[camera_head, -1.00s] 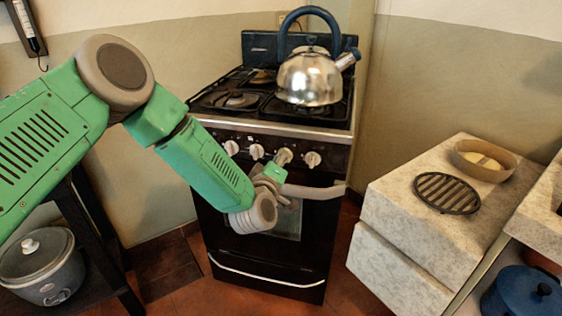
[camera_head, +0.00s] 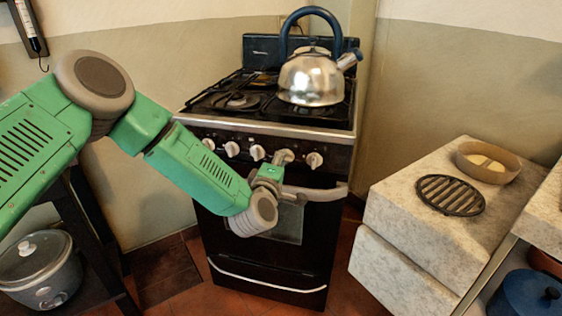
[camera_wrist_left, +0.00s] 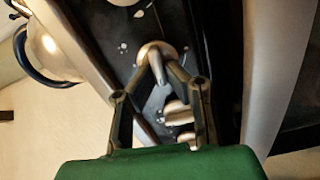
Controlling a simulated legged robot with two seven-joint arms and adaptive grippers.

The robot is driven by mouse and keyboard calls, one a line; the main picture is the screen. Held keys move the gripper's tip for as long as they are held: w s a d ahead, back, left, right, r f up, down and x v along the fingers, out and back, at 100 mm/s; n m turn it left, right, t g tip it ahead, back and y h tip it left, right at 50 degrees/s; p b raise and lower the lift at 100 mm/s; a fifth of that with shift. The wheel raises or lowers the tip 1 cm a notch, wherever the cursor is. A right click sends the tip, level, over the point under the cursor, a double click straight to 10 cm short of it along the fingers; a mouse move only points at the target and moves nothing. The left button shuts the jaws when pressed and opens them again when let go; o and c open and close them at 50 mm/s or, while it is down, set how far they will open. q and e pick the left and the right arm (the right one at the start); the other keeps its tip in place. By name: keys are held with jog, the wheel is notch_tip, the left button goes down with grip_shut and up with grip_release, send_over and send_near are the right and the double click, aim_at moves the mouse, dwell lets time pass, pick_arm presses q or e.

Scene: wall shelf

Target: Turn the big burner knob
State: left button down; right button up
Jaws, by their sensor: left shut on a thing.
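The stove (camera_head: 325,235) has a row of pale round knobs on its dark front panel. My left gripper (camera_head: 282,158) reaches the panel at the second knob from the right. In the left wrist view, its two fingers (camera_wrist_left: 158,66) come together on a round metallic knob (camera_wrist_left: 156,50) and are shut on it. The fingers partly cover this knob, so its angle is hard to read. Other knobs show beside it, such as the rightmost knob (camera_head: 314,160) and the one just left of the gripper (camera_head: 257,153). My right gripper is in neither view.
The oven door handle (camera_head: 325,193) runs just below the knobs, close to my gripper. A metal kettle (camera_head: 311,78) stands on the stove top. A stone counter at right (camera_head: 410,215) carries a round grate (camera_head: 450,195) and a bowl (camera_head: 487,163). A slow cooker (camera_head: 38,270) is at left.

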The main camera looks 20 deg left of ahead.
pick_arm(q)
jog(key=shift+f, duration=0.3)
jog(key=c, duration=1.6)
grip_release()
jog(key=shift+r, duration=0.1)
jog(key=s, duration=1.2)
jog(key=shift+d, duration=0.25)
jog(key=shift+w, duration=0.1)
grip_shut()
